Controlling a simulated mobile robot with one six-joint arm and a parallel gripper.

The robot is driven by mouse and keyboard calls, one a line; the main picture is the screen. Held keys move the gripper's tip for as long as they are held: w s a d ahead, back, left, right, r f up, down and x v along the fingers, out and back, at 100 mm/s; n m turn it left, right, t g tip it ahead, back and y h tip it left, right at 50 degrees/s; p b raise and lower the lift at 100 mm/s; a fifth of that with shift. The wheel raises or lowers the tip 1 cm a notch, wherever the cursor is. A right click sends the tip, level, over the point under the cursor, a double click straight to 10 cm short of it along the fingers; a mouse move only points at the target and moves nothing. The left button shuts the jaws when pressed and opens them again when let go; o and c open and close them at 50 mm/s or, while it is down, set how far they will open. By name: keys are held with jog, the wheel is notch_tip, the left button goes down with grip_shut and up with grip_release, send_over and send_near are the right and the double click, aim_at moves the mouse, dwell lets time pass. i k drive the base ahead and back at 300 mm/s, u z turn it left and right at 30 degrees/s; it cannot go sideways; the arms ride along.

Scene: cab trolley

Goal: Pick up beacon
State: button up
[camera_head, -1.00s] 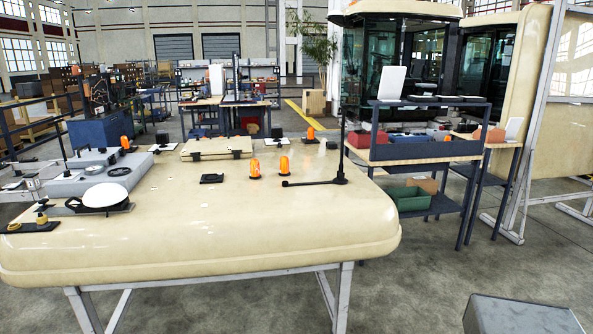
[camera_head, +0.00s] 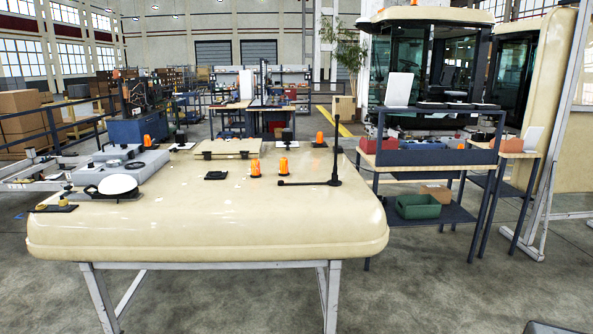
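A black antenna-like rod (camera_head: 335,165) rises right of the beacons. A white dome (camera_head: 117,186) and grey units fill the panel's left side. A dark shelf trolley (camera_head: 425,157) with bins stands to the right. The floor in front is open.

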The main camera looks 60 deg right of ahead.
aim_at(284, 168)
jog(key=z, duration=4.85)
jog(key=i, duration=0.1)
jog(key=u, duration=3.7)
jog(key=i, duration=0.9)
jog(key=z, duration=0.1)
